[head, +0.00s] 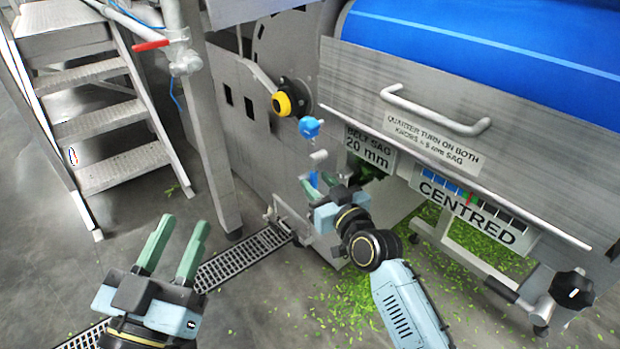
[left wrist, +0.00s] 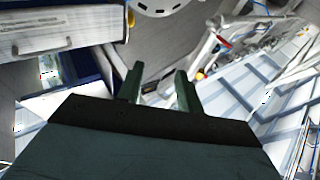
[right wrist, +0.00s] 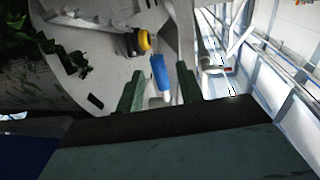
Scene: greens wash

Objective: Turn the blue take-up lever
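A blue knob (head: 310,127) sits on the machine's steel side panel, below a black-and-yellow knob (head: 284,104). A light grey stub (head: 318,156) and a second blue part (head: 313,179) show lower down, by my right fingers. How these parts join is not clear. My right gripper (head: 318,181) is open. In the right wrist view, a blue cylindrical grip (right wrist: 160,73) appears between its fingers (right wrist: 159,78), with gaps on both sides. My left gripper (head: 184,222) is open and empty above the floor. Its fingers also show in the left wrist view (left wrist: 158,74).
A drawer-like panel with a bar handle (head: 436,110) and the "CENTRED" sign (head: 466,209) stand right. Metal steps (head: 105,125) and a post (head: 206,130) are left. A floor grate (head: 240,260) and scattered greens (head: 355,298) lie below. Floor at left is open.

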